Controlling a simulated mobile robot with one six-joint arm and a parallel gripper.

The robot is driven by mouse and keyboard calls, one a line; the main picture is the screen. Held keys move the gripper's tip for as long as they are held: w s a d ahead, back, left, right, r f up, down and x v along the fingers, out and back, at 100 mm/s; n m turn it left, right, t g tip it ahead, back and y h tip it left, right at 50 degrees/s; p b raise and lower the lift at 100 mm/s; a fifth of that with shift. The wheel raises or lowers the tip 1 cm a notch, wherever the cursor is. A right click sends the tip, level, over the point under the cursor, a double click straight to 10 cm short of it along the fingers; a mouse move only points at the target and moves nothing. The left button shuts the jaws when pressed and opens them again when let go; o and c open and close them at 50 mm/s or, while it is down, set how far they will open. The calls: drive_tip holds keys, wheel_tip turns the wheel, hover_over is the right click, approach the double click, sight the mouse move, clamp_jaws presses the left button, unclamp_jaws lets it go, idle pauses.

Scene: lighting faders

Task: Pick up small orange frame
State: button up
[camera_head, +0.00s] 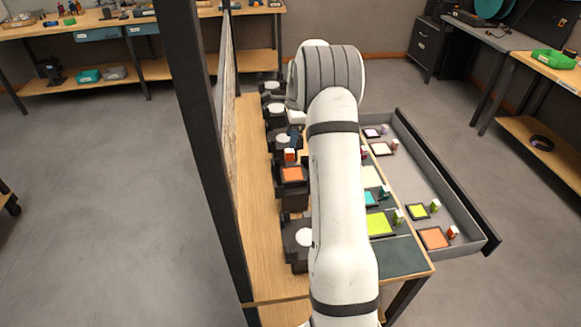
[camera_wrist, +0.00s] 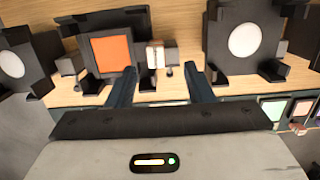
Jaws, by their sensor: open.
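An orange frame (camera_head: 292,174) with a dark border sits in a black holder on the wooden bench, with an orange-and-white tab (camera_head: 289,155) beside it. In the wrist view the orange frame (camera_wrist: 112,53) is left of centre and its pale tab (camera_wrist: 155,55) stands to its right. My gripper (camera_wrist: 162,82) is open, its two dark blue fingers apart. The tab appears between and beyond the fingertips, and no grip on it shows. Another orange frame (camera_head: 433,238) lies in the open drawer. I cannot tell for sure which one is the small one.
Several black holders with white discs (camera_head: 305,237) line the bench. The open grey drawer (camera_head: 455,210) at right holds several coloured frames with tabs. A dark upright post and panel (camera_head: 205,150) border the left.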

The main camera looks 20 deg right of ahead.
sight(289, 150)
drive_tip(key=f, duration=0.2)
drive_tip(key=f+p, duration=0.1)
drive_tip(key=f, duration=0.1)
drive_tip(key=a+f, duration=0.1)
drive_tip(key=f, duration=0.1)
drive_tip(key=shift+s+f+p, duration=0.15)
drive_tip(key=shift+p, duration=0.15)
clamp_jaws()
